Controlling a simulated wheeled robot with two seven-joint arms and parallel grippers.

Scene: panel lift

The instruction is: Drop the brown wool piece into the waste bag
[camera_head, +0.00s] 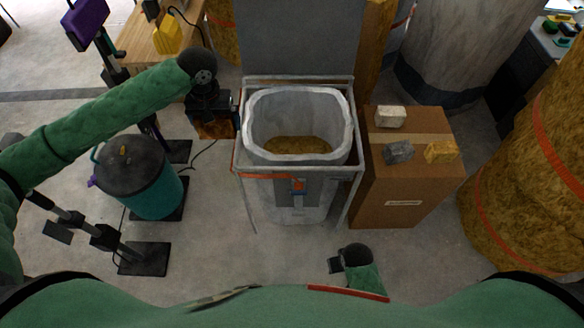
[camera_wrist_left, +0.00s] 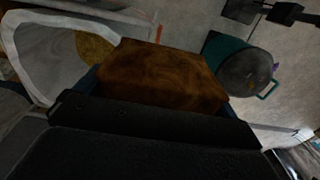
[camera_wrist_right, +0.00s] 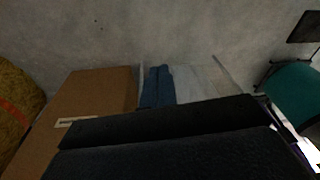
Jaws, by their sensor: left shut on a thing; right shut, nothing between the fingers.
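The brown wool piece (camera_head: 215,131) is in my left gripper (camera_head: 213,118), just left of the waste bag's frame. The piece also shows large in the left wrist view (camera_wrist_left: 165,75), with the bag beside it. The waste bag (camera_head: 290,115) is white and open at the top, hung in a grey metal frame, with yellow-brown material at its bottom. My left gripper is shut on the wool piece, and the piece is outside the bag's rim. My right gripper (camera_wrist_right: 157,86) is shut and empty, low in front of the bag; its wrist shows in the head view.
A cardboard box (camera_head: 400,185) right of the bag carries a pale block (camera_head: 391,116), a grey block (camera_head: 398,152) and a yellow block (camera_head: 441,151). A teal bin (camera_head: 152,190) with a dark lid stands at left. Large wool rolls (camera_head: 530,170) stand at right. A grey panel rises behind the bag.

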